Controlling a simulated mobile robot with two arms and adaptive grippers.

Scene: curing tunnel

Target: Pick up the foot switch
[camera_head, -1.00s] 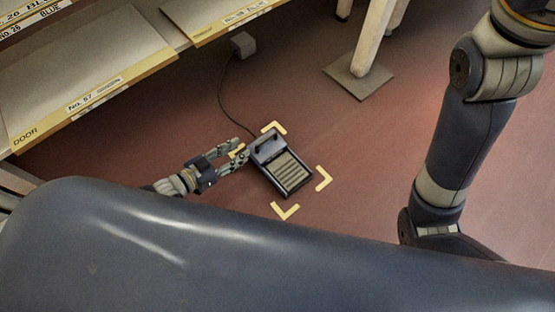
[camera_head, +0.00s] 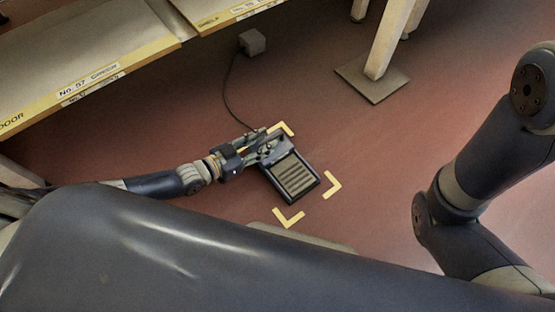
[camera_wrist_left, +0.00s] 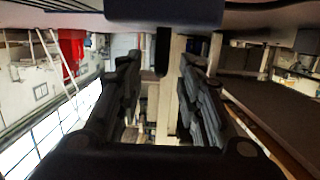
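The foot switch (camera_head: 296,178), a dark housing with a ribbed grey pedal, lies on the red floor inside yellow corner marks. My left gripper (camera_head: 273,146) is low over its rear end, where the handle is, and largely hides that end. In the left wrist view the two fingers (camera_wrist_left: 160,95) are apart. A dark upright bar, apparently the handle (camera_wrist_left: 163,50), shows in the gap between them, with clear space on both sides. A dark blue block at the top edge is probably the switch body (camera_wrist_left: 165,10). My right gripper is out of view.
A cable (camera_head: 232,95) runs from the switch to a small grey box (camera_head: 252,42) on the floor. A labelled shelf (camera_head: 75,65) overhangs at upper left. A post foot (camera_head: 372,80) stands at upper right. Floor right of the switch is clear.

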